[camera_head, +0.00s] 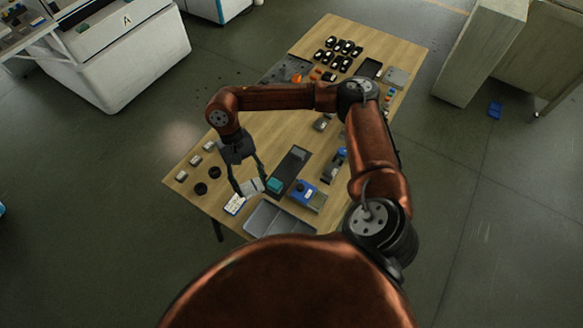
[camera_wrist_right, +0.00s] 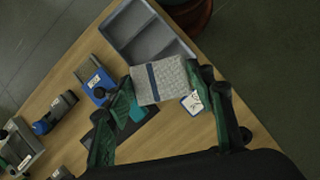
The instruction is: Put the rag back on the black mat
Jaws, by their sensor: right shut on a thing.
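The rag (camera_head: 252,186) is pale grey with a dark blue stripe. It also shows in the right wrist view (camera_wrist_right: 160,80), spread between the fingers. My right gripper (camera_head: 252,187) is shut on the rag, left of the black mat (camera_head: 293,163). I cannot tell whether the rag touches the table. The black mat is a dark strip on the wooden table, with a teal block (camera_head: 274,185) at its near end. In the wrist view the left finger hides part of the mat. My left gripper is not in view.
A grey divided tray (camera_head: 254,224) stands at the near table edge. A blue device (camera_head: 306,195) is right of the mat. A white and blue card (camera_head: 235,204) lies near the gripper. Black rings (camera_head: 201,188) and small grey parts lie left. Black items fill the far end.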

